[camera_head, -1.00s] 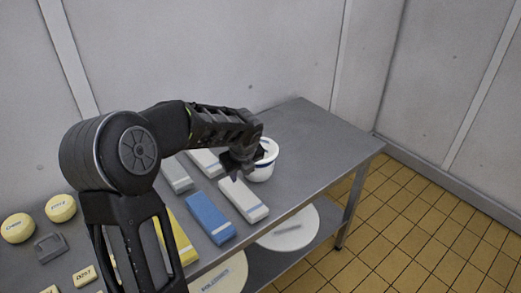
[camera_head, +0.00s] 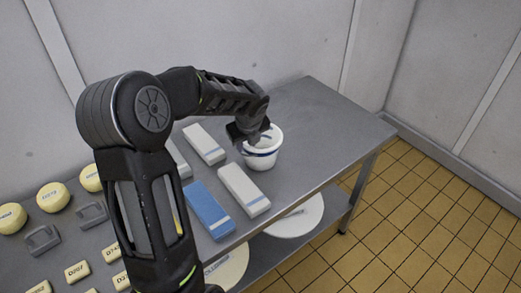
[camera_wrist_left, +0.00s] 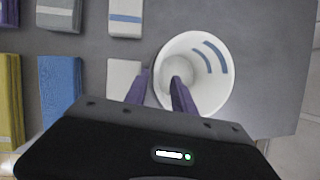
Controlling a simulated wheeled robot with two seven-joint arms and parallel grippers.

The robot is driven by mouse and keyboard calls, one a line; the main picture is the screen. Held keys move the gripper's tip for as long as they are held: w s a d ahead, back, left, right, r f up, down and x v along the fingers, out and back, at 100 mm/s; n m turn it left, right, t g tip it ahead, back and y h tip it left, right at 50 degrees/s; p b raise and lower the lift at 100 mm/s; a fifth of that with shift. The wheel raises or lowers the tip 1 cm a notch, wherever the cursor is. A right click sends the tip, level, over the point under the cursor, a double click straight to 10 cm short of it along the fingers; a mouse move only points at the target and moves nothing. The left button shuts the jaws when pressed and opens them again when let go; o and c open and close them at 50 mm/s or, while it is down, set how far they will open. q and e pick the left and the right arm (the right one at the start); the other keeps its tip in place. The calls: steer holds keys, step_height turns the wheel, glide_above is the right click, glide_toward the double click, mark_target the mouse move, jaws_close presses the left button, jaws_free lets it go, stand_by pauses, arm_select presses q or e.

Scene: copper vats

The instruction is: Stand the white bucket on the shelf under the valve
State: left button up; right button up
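The white bucket (camera_head: 264,156), with a blue band, stands upright on the grey metal table. It also shows from above in the left wrist view (camera_wrist_left: 218,78), with its mouth open. My left gripper (camera_head: 250,136) is over the bucket's left rim. In the left wrist view its two fingers (camera_wrist_left: 160,90) are apart, one just outside the left wall and one inside the mouth. The rim runs between them with a gap showing. My right gripper is not in view. No valve is in view, and I cannot tell which shelf is meant.
The table (camera_head: 312,110) is bare behind and right of the bucket. A white block (camera_head: 243,188) and a blue block (camera_head: 208,208) lie close on its left, with more blocks and yellow cheese-like rounds (camera_head: 52,197) beyond. A lower shelf (camera_head: 335,208) holds white discs (camera_head: 296,218).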

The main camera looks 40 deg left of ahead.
mark_target(245, 155)
arm_select(q)
steer(key=shift+a+f, duration=0.1)
steer(key=shift+f, duration=0.15)
steer(key=shift+p+x, duration=0.45)
steer(key=shift+x, duration=2.25)
steer(key=shift+a+r, duration=0.1)
steer(key=shift+r, duration=0.05)
jaws_close()
